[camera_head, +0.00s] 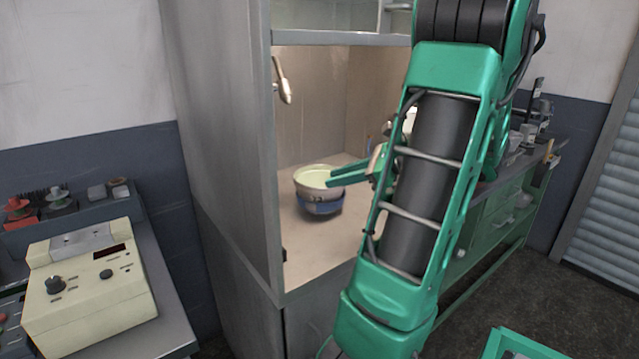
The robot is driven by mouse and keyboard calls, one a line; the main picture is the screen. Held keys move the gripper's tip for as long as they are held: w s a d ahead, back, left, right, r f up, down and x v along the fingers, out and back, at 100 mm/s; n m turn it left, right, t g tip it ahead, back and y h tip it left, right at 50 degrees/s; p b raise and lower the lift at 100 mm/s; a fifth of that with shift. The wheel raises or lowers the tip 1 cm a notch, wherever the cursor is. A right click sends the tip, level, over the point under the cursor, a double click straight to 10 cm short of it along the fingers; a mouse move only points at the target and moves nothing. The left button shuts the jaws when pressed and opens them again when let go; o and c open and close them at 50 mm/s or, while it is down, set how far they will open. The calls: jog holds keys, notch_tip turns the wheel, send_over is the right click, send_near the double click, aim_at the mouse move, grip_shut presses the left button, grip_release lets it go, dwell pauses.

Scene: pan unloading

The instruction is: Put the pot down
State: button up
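The pot (312,188) is a round grey metal vessel with a pale cream inside, upright inside the grey cabinet. A rounded blue part (321,207) shows directly below it; I cannot tell whether it is a separate stand or whether the pot rests on it. My gripper (331,177) reaches in from the right, with its two green fingers at the pot's right rim. The fingers show a gap between them. Whether they touch or clamp the pot is unclear, and any handle is hidden.
The cabinet floor (306,248) is bare around the pot. A cream instrument (88,290) stands on the left bench. A green workbench (490,215) is at right.

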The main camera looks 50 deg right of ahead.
jog(key=a+f+n+g, duration=0.2)
jog(key=a+n, duration=0.2)
jog(key=a+f+n+g, duration=0.2)
jog(key=a+n, duration=0.2)
jog(key=a+f+n+g, duration=0.3)
jog(key=a, duration=0.2)
jog(key=shift+s+f+n, duration=0.1)
jog(key=shift+s+n, duration=0.2)
jog(key=shift+n, duration=0.1)
jog(key=s+a+n+g, duration=0.1)
jog(key=s+a+n, duration=0.1)
jog(key=s+a+f+n+g+h, duration=0.1)
jog(key=a+n, duration=0.1)
jog(key=s+a+n+g, duration=0.1)
jog(key=s+a+n, duration=0.1)
jog(key=n, duration=0.1)
jog(key=shift+s+f+h, duration=0.3)
jog(key=s+a+n+g+h, duration=0.1)
jog(key=s+a+n+g, duration=0.1)
jog(key=s+n, duration=0.3)
jog(key=shift+s+a+f+n, duration=0.2)
jog(key=shift+s+n, duration=0.1)
jog(key=shift+s, duration=0.6)
jog(key=shift+w, duration=0.1)
